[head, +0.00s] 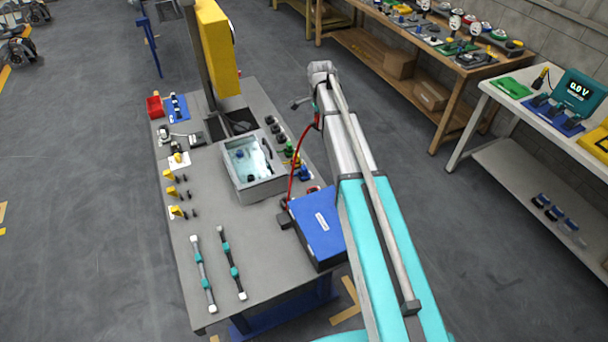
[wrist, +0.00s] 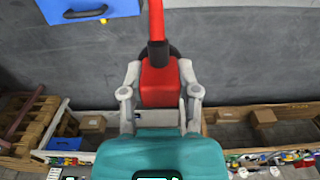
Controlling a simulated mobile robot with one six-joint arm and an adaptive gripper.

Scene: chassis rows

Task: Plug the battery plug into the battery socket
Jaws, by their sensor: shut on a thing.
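My gripper (wrist: 160,72) is shut on a red battery plug (wrist: 160,90), one finger on each side of it. A red cable (wrist: 156,25) runs from the plug to the top edge of the wrist view. In the head view the red cable (head: 294,170) rises from beside a blue battery box (head: 318,228) with a white label to the end of my arm. There the gripper is mostly hidden by the arm. The blue box (wrist: 88,8) also shows in the wrist view, apart from the plug. I cannot tell which part is the battery socket.
The grey bench (head: 215,240) carries an open grey bin (head: 250,175), several yellow-and-black parts and two teal-and-black rods (head: 202,270). A yellow post-mounted box (head: 215,50) stands at its back. A wooden bench (head: 420,50) and a white table (head: 500,90) stand at right. Grey floor lies between.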

